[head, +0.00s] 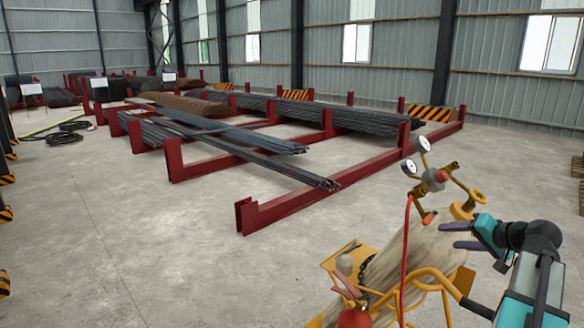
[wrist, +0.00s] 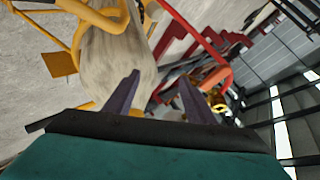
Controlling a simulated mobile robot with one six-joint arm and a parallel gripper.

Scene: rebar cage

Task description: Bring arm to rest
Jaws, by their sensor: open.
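My gripper (head: 450,236) is at the lower right of the head view, with its two purple fingers apart and nothing between them. It points left, beside the upper end of a worn beige gas cylinder (head: 420,255). In the wrist view my gripper (wrist: 160,80) is also open and empty, with the cylinder (wrist: 110,60) beyond the fingers, to the left. I cannot tell if the fingers touch the cylinder. My arm reaches in from the lower right corner of the head view.
The cylinder stands in a yellow cart (head: 440,285) with a regulator with gauges (head: 425,160), a red hose (head: 404,250) and a red extinguisher (head: 355,315). Red racks (head: 300,200) hold rebar bundles (head: 240,150) beyond. Open concrete floor (head: 110,230) lies left.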

